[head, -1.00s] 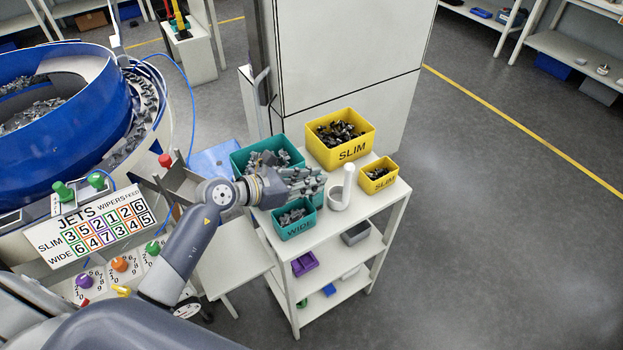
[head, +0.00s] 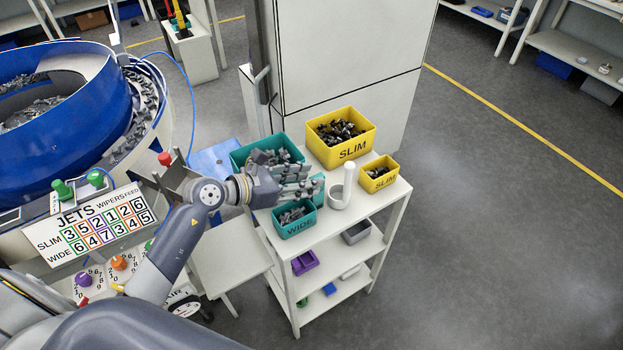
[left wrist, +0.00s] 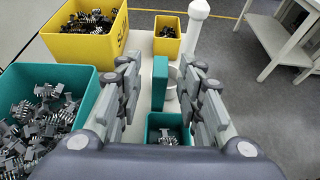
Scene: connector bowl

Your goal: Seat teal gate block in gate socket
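The teal gate block (left wrist: 160,82) stands upright between the fingers of my left gripper (left wrist: 162,98) in the left wrist view. A gap shows on each side of it, so the fingers are open around it and do not appear to touch it. In the head view my left gripper (head: 303,182) is over the cart top, and part of the teal block (head: 319,186) shows by its fingertips. The block's lower end is hard to see. I cannot make out the gate socket for certain. My right gripper is not in view.
On the cart (head: 348,208) are a large teal bin (head: 240,158), a small teal WIDE bin (head: 294,228), two yellow SLIM bins (head: 352,152) (head: 379,181) and a white ring holder with a post (head: 340,198). The blue bowl feeder (head: 95,110) and its dial panel (head: 95,225) stand left.

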